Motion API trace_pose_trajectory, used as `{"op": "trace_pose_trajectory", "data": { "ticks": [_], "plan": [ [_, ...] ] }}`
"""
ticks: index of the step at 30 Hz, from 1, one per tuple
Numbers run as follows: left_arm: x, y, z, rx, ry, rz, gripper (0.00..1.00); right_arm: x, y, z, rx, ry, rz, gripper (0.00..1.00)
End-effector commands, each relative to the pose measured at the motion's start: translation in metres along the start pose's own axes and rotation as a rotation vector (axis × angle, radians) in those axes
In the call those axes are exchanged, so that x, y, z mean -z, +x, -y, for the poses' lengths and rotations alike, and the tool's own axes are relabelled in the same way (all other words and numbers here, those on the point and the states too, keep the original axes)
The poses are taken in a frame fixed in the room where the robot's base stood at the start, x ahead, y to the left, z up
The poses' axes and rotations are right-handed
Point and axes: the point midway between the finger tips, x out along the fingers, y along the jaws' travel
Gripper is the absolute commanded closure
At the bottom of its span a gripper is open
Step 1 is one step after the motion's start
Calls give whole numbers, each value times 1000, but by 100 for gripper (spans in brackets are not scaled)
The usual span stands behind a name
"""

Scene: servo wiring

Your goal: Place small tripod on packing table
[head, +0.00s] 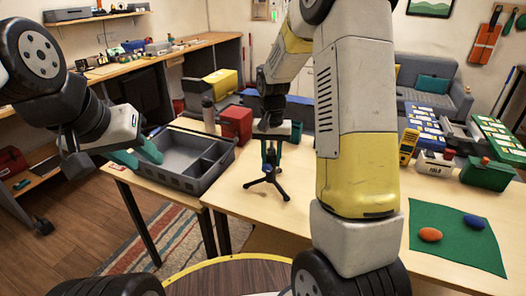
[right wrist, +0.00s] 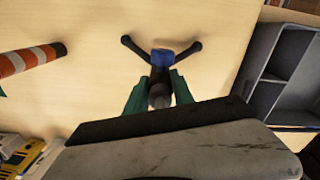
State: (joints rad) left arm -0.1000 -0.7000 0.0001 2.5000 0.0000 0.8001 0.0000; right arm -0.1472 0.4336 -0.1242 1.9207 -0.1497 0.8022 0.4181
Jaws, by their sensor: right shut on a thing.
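The small tripod (head: 268,178) is black with spread legs and stands upright at the packing table (head: 240,200), near its left part. My right gripper (head: 271,158) comes down from above with its green fingers shut on the tripod's upper part. In the right wrist view the tripod (right wrist: 161,60) shows a blue part and two splayed legs between the fingers (right wrist: 159,88). I cannot tell whether its feet touch the tabletop. My left gripper (head: 137,155) is open and empty, beside the left wall of the grey tray.
A grey divided tray (head: 185,183) stands left of the tripod, with a red box (head: 236,124) behind it. A green mat (head: 450,252) with an orange and a blue item lies at the right. A striped cone (right wrist: 28,60) shows in the right wrist view.

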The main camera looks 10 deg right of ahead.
Motion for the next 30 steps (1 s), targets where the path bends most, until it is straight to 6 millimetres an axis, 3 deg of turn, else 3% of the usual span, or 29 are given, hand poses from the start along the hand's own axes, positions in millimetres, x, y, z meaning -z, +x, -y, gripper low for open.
{"op": "trace_pose_trajectory", "data": {
  "ticks": [12, 13, 16, 26, 30],
  "plan": [
    [0, 0, 0, 0, 0, 0, 64, 0, 10, 0, 0, 0, -1, 100],
    [0, 0, 0, 0, 0, 0, 64, 0, 10, 0, 0, 0, -1, 67],
    [0, 0, 0, 0, 0, 0, 64, 0, 10, 0, 0, 1, -1, 49],
    [0, 0, 0, 0, 0, 0, 64, 0, 8, 0, 0, 1, -2, 49],
    [0, 0, 0, 0, 0, 0, 64, 1, -6, 0, 2, 1, -5, 49]
  ]
}}
